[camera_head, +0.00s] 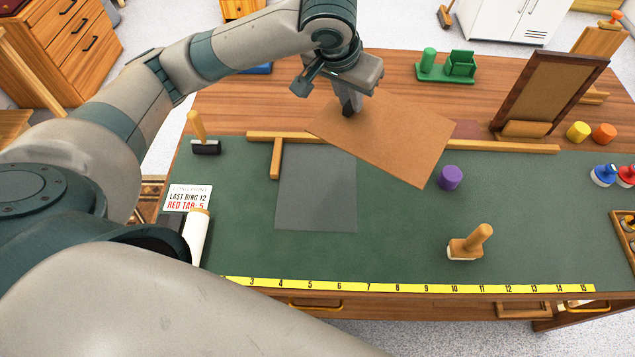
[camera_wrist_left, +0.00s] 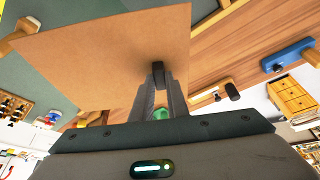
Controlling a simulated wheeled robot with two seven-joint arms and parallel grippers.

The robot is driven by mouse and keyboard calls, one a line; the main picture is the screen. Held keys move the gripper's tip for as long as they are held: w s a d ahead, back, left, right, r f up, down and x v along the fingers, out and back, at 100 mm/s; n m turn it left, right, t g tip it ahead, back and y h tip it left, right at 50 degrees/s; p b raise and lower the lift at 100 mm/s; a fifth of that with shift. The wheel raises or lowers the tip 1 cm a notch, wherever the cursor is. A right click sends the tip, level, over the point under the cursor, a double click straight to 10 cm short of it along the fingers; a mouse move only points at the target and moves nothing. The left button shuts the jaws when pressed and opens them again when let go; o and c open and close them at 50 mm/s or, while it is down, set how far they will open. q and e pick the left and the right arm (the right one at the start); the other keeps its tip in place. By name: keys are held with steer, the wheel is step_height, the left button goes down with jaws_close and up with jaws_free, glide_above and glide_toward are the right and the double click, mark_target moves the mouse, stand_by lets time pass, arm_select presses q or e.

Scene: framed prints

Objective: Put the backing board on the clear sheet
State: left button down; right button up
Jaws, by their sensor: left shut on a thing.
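My left gripper (camera_head: 350,110) is shut on the far left edge of the brown backing board (camera_head: 395,135) and holds it up above the table. The board is tilted, and its near right corner hangs toward the purple cylinder. In the left wrist view, the fingers (camera_wrist_left: 159,85) pinch the edge of the board (camera_wrist_left: 100,60). The clear sheet (camera_head: 315,190) lies flat on the green mat, grey and see-through, below and to the left of the board. The board hides part of the area behind the sheet. My right gripper is not in view.
A wooden rail (camera_head: 500,146) runs along the mat's back edge, with a short wooden stop (camera_head: 276,158) left of the sheet. A purple cylinder (camera_head: 450,178) and a wooden-handled tool (camera_head: 470,243) stand to the right. A yellow ruler (camera_head: 400,287) lines the front edge.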

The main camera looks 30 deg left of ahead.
arm_select(q)
steer(key=w+f+m+h+b, duration=0.1)
steer(key=f+m, duration=0.1)
steer(key=m, duration=0.1)
steer(key=w+d+f+m+g+h+b, duration=0.1)
steer(key=w+f+m+b, duration=0.1)
steer(key=f+m, duration=0.1)
steer(key=w+d+f+m+g+h+b, duration=0.1)
steer(key=w+f+m, duration=0.1)
steer(key=m, duration=0.3)
steer(key=shift+w+d+f+h, duration=0.2)
steer(key=shift+f+h, duration=0.1)
steer(key=shift+f, duration=0.4)
steer(key=shift+w+f+m+g+b, duration=0.15)
steer(key=shift+m+g+b, duration=0.15)
steer(key=shift+m, duration=0.1)
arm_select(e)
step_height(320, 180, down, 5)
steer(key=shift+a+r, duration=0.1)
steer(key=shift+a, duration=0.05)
